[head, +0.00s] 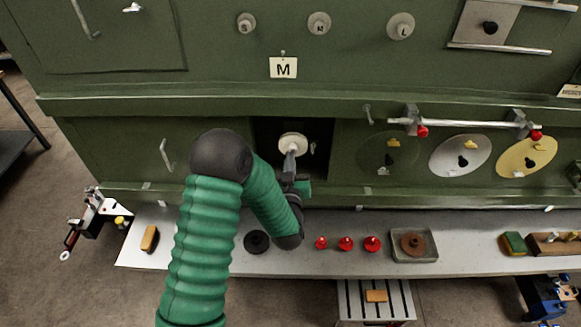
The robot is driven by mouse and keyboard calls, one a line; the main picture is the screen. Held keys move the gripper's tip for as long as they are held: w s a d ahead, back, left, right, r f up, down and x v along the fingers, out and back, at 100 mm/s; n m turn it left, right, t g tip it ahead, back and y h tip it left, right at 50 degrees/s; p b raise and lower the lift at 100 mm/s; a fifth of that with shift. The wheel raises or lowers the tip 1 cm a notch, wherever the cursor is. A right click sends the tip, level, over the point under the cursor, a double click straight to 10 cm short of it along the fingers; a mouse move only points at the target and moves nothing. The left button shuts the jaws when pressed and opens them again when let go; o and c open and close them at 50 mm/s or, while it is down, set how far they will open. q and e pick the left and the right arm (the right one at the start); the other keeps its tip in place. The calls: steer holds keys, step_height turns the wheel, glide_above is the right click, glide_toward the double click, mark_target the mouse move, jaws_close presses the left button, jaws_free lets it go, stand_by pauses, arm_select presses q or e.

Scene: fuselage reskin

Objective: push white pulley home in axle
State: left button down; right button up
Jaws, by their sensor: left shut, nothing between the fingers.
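The white pulley (293,143) sits inside the dark square opening (265,132) in the green panel, below the M label (283,68). My left gripper (290,160) is shut and empty, with its tips at the lower front of the pulley. It appears to touch the pulley, but contact is hard to tell. The axle is hidden behind the pulley, so how far on it the pulley sits cannot be told. My right gripper is not in view.
A grey shelf (330,262) below holds a black round part (257,242), several red knobs (346,243) and a tray (414,257) with a brown disc. A horizontal rail (465,124) with clamps juts out at right. Discs marked S, M, L (319,23) hang above.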

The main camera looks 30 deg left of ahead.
arm_select(q)
steer(key=shift+w+a+r, duration=0.15)
steer(key=shift+w, duration=0.35)
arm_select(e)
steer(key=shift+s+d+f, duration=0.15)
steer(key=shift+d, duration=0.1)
arm_select(q)
steer(key=shift+w, duration=0.2)
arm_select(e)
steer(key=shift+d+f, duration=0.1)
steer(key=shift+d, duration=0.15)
